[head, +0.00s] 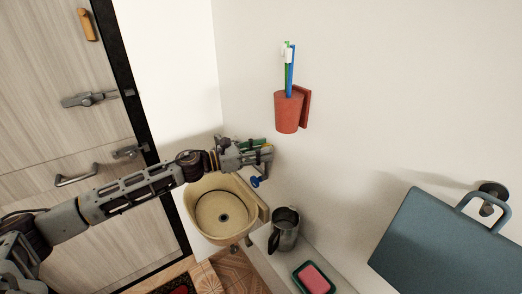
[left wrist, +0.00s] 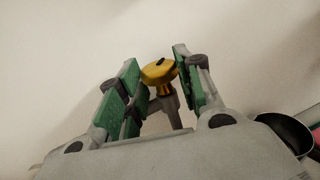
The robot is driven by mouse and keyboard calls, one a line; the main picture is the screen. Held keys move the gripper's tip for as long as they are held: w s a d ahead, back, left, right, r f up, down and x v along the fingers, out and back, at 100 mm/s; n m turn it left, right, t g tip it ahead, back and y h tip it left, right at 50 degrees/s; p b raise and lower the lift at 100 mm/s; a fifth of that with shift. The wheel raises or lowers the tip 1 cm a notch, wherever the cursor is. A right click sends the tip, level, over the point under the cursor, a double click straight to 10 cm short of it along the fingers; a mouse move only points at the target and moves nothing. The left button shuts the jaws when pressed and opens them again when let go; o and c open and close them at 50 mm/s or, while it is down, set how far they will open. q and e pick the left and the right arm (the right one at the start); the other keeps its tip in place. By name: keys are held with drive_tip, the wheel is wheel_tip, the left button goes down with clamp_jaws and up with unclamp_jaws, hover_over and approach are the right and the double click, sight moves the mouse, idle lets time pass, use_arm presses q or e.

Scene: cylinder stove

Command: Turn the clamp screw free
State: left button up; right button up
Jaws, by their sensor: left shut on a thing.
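A yellow knob (left wrist: 158,72) with a dark mark on top sits on a grey stem in the left wrist view, between the green-padded fingers of my left gripper. I cannot make out a separate clamp; the knob is the only screw-like part in the fingers. In the head view my left gripper (head: 257,149) is at the wall above the back of the basin, shut on the knob, which it largely hides. A blue knob (head: 255,181) shows just below the gripper. My right gripper is not in view.
A beige basin (head: 201,193) lies below my left arm. A metal jug (head: 285,230) and a pink soap (head: 315,279) in a green dish stand to its right. A red cup (head: 288,112) with brushes hangs above. A blue-grey bag or panel (head: 440,245) hangs at right.

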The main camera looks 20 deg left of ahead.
use_arm(q)
drive_tip(key=shift+s+d+n+t+y+p, duration=0.15)
drive_tip(key=shift+d+n+t+y+p, duration=0.2)
drive_tip(key=shift+n+t+y+p, duration=1.55)
drive_tip(key=shift+s+d+n+t+y+p, duration=0.15)
drive_tip(key=shift+d+n+y+p, duration=0.3)
drive_tip(key=shift+n+y, duration=2.8)
drive_tip(key=shift+s+d+n+t+y+p, duration=0.2)
drive_tip(key=shift+n+t+y+p, duration=0.95)
drive_tip(key=shift+y, duration=2.7)
drive_tip(key=shift+w+d+n+y, duration=0.1)
drive_tip(key=shift+n+y, duration=0.2)
drive_tip(key=shift+y, duration=0.2)
drive_tip(key=o, duration=1.1)
drive_tip(key=shift+c, duration=0.2)
